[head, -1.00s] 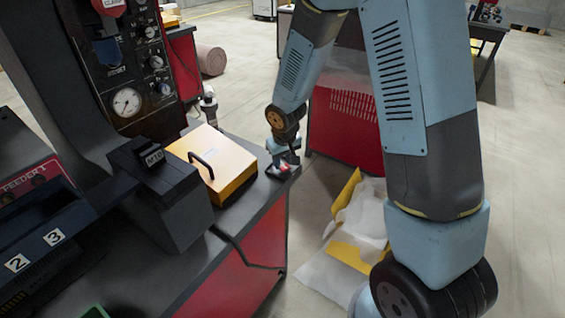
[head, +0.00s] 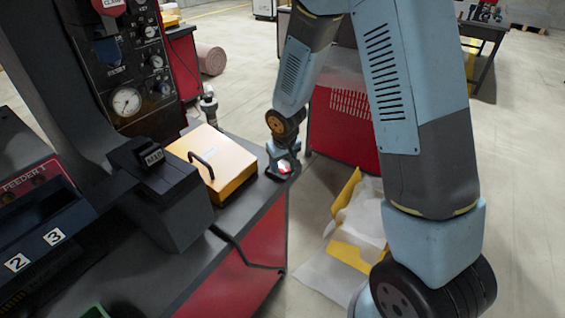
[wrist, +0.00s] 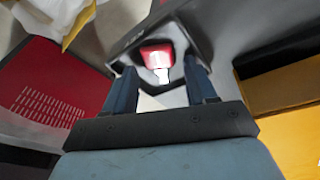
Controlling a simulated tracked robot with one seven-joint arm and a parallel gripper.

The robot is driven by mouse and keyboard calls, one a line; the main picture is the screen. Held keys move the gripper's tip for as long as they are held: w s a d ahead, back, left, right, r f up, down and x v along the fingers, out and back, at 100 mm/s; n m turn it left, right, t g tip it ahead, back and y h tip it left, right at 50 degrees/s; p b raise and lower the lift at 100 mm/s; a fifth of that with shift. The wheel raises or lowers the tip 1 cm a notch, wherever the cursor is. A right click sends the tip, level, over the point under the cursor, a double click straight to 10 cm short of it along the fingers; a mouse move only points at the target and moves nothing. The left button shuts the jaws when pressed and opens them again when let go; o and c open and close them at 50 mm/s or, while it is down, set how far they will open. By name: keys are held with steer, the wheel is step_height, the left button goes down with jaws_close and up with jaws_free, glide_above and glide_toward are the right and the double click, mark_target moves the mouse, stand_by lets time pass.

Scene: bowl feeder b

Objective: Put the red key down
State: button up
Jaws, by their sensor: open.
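The red key (wrist: 157,57) lies between the two fingers in the wrist view, with a pale shank pointing toward my palm. In the head view it is a small red and white spot (head: 284,167) near the far right corner of the dark bench top (head: 225,222). My gripper (wrist: 160,84) is open, with a finger on each side of the key and a visible gap around it. In the head view my gripper (head: 283,163) is small and points down at that corner. Whether the key touches the surface is hard to tell.
A yellow box with a black handle (head: 228,166) stands on the bench just left of my gripper. A gauge panel (head: 125,65) and the feeder (head: 35,180) are further left. Clear wrap and yellow sheets (head: 350,225) lie on the floor right of the bench.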

steer(key=v, duration=1.2)
steer(key=shift+r, duration=0.2)
steer(key=s+d+r+m+t, duration=0.1)
steer(key=s+d+r, duration=0.3)
steer(key=d+r, duration=0.25)
steer(key=s+d+r+m+t, duration=0.1)
steer(key=s+d+r+m, duration=0.1)
steer(key=s+d+r, duration=0.45)
steer(key=s+d+r+m, duration=0.2)
steer(key=s+d+r, duration=0.3)
steer(key=s+r, duration=0.3)
steer(key=shift+s+r+t, duration=0.3)
steer(key=shift+s+t, duration=0.1)
steer(key=shift+s, duration=1.4)
steer(key=shift+d, duration=0.1)
